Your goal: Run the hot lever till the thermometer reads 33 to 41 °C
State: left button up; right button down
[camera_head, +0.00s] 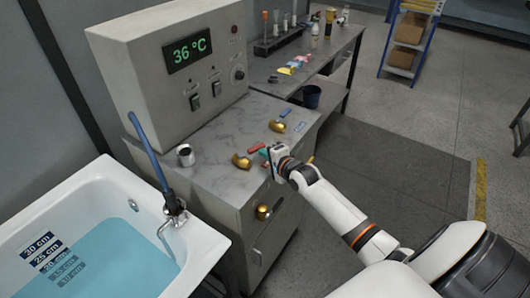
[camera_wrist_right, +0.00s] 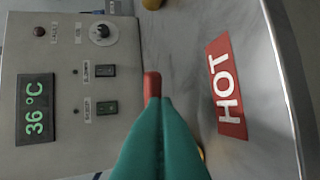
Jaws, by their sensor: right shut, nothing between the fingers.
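The thermometer display (camera_head: 188,49) reads 36 °C in green; it also shows sideways in the right wrist view (camera_wrist_right: 35,108). The hot lever (camera_head: 256,148), a red handle on a brass valve (camera_head: 242,161), sits on the grey counter. Its red end (camera_wrist_right: 152,84) shows just beyond my fingertips in the right wrist view; touching or apart, I cannot tell. The red HOT label (camera_wrist_right: 226,86) lies beside it. My right gripper (camera_head: 268,156), with teal fingers (camera_wrist_right: 160,104), is shut and empty by the lever. My left gripper is out of view.
A blue lever (camera_head: 285,112) on another brass valve stands farther back, by a blue label (camera_head: 300,127). The white bathtub (camera_head: 105,170) at left holds blue water to about the 20 cm mark (camera_head: 52,255). A metal cup-like piece (camera_head: 185,155) stands on the counter.

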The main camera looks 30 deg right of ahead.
aim_at(262, 147)
jog(key=shift+w, duration=0.1)
jog(key=shift+w, duration=0.1)
jog(key=shift+w+d, duration=0.3)
jog(key=shift+w, duration=0.35)
jog(key=shift+w+d, duration=0.25)
jog(key=shift+w, duration=0.4)
jog(key=shift+r, duration=0.1)
jog(key=shift+s, duration=0.1)
